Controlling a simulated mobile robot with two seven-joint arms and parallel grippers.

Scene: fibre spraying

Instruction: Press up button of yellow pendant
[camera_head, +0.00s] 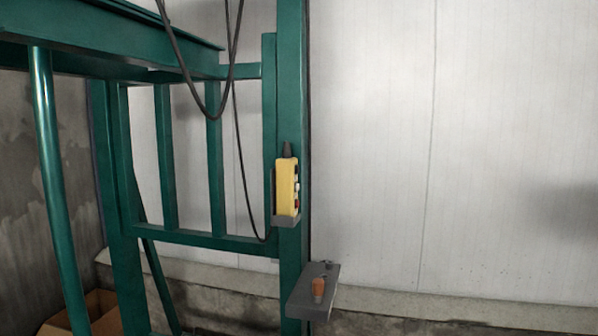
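The yellow pendant (285,188) stands upright in a grey holder (286,220) on the green post, just left of the picture's middle. Its buttons face right and show edge-on as small dark, pale and red bumps; I cannot tell which one is the up button. A dark cable gland tops the pendant, and a black cable hangs in a loop to its left. Neither of my grippers is in view.
A green steel frame (217,240) fills the left side. A small grey shelf (300,297) juts out below the pendant, with an orange-handled object (318,289) on it. A cardboard box (100,312) sits lower left. A white panel wall is behind.

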